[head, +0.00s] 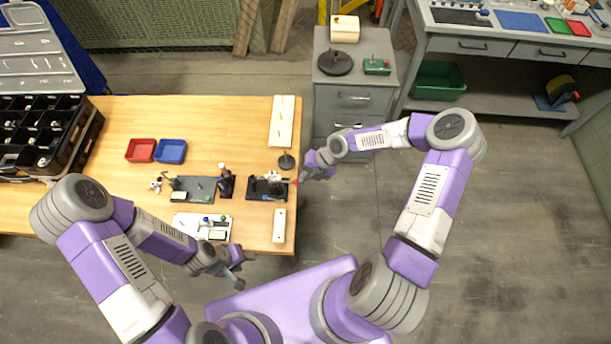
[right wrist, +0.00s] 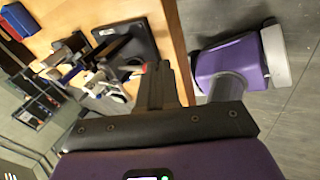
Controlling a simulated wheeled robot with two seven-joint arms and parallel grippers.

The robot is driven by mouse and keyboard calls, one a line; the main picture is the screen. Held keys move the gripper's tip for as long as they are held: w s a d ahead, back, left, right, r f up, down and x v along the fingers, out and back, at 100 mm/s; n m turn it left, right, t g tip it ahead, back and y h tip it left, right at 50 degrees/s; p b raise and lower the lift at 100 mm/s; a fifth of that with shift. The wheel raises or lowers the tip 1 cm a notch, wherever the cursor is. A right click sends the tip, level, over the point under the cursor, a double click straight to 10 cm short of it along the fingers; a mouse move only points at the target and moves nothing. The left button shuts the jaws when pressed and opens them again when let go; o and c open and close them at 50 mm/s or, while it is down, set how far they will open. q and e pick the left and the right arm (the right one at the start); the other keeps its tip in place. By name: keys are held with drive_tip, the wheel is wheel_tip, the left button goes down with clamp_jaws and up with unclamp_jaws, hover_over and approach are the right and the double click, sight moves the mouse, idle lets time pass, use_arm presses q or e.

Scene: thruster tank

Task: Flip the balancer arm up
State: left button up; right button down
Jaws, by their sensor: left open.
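A small device with a black base (head: 258,196) stands near the table's right edge. It carries a pale mechanism, a blue part and a thin arm with a red tip (head: 295,181) reaching toward the edge. I cannot tell for sure which part is the balancer arm. In the right wrist view, a red-tipped rod (right wrist: 142,69) lies close beside my fingers. My right gripper (head: 301,174) is by the red tip; its dark fingers (right wrist: 164,78) look together, with nothing seen between them. Contact is unclear. My left gripper (head: 236,262) is open and empty, off the table's front edge.
A dark mat (head: 197,186), a black stand (head: 226,184) and a white board (head: 190,224) are left of the device. Red (head: 140,150) and blue (head: 171,151) trays lie behind. A grey cabinet (head: 352,100) stands beyond the table's right edge. The wooden table (head: 222,120) is clear toward the back.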

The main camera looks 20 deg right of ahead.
drive_tip(key=shift+s+f, duration=0.1)
drive_tip(key=shift+f, duration=0.1)
drive_tip(key=s+d+r+p, duration=0.2)
drive_tip(key=d+r+p, duration=0.1)
drive_tip(key=d+r, duration=0.4)
drive_tip(key=d, duration=0.3)
drive_tip(key=shift+s, duration=0.15)
drive_tip(key=shift+d, duration=0.1)
idle(0.5)
